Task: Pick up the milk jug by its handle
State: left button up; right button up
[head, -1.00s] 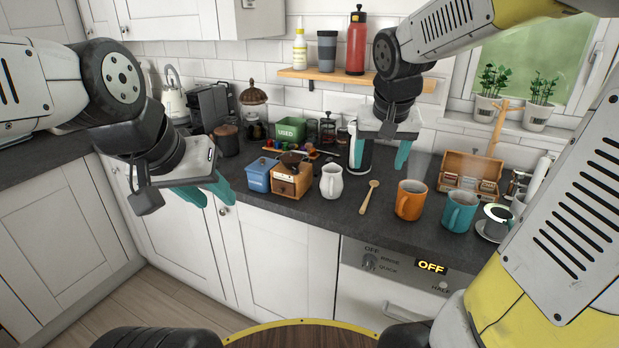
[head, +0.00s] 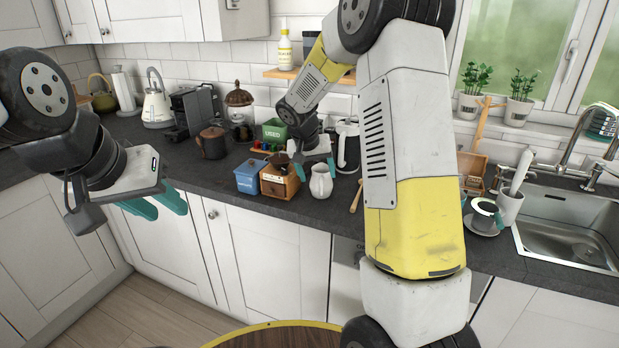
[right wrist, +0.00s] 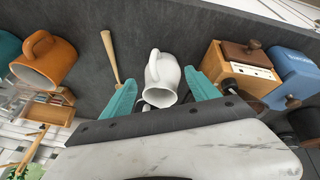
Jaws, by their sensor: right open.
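The white milk jug (head: 321,181) stands upright on the slate worktop, right of the wooden coffee grinder. In the right wrist view the jug (right wrist: 161,78) lies between and beyond my open fingertips, with its handle on the side away from the gripper. My right gripper (head: 315,171) is open and empty, just behind and above the jug in the head view; its teal fingers also show in the right wrist view (right wrist: 165,97). I cannot tell whether a finger touches the jug. My left gripper (head: 155,206) is open and empty, in front of the lower cabinets.
The wooden grinder (head: 281,180) and a blue box (head: 250,177) stand close left of the jug. My right arm hides part of the worktop. A sink (head: 575,232) is at the right.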

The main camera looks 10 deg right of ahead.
aim_at(320, 180)
jog(key=x, duration=0.4)
jog(key=shift+s, duration=0.2)
grip_shut()
